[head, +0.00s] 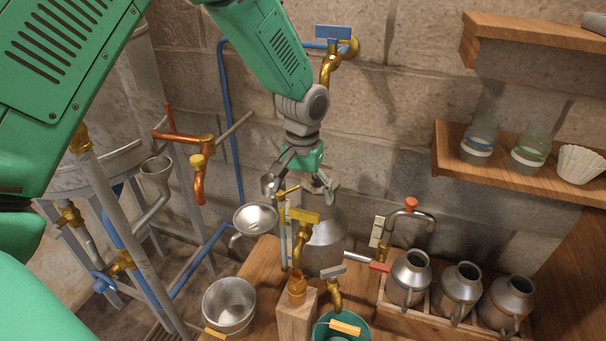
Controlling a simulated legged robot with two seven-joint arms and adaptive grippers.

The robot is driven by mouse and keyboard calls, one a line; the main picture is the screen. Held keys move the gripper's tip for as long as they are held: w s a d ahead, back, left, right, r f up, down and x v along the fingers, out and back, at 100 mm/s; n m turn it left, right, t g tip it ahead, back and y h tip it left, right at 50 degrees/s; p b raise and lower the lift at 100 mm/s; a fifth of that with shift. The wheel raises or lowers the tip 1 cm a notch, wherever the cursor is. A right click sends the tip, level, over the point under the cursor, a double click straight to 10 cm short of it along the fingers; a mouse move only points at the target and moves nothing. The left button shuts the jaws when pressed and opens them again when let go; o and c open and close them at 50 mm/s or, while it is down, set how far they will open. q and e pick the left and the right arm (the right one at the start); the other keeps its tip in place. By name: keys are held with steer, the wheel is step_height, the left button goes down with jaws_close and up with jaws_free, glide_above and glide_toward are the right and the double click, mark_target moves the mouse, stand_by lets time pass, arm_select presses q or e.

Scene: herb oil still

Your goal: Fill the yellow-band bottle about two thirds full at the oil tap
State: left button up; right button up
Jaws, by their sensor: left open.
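A small amber bottle (297,286) stands upright on a wooden block (295,318), under the spout of a brass tap with a yellow lever (303,215). I cannot make out the bottle's band or its fill level, and I cannot tell whether oil is running. The tap is on the front of a grey metal vessel (324,248) with an upright sight tube (283,235) beside it. My left gripper (298,184) is open and empty, pointing down above the yellow lever and apart from it. My right gripper is not in view.
A second tap with a grey lever (333,271) points into a teal bucket (322,326). Metal jugs (409,277) sit in a wooden rack at right. Banded bottles (480,140) stand on a shelf.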

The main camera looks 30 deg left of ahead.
mark_target(305, 211)
arm_select(q)
steer(key=f, duration=0.2)
steer(key=d+f, duration=0.1)
steer(key=f, duration=0.2)
steer(key=shift+f, duration=0.1)
steer(key=shift+a+f+b, duration=0.1)
steer(key=shift+f+b, duration=0.2)
steer(key=shift+f, duration=0.15)
steer(key=shift+a+f, duration=0.1)
steer(key=shift+a, duration=0.15)
steer(key=shift+d, duration=0.1)
steer(key=c, duration=1.2)
steer(key=shift+d, duration=0.1)
steer(key=shift+c, duration=0.2)
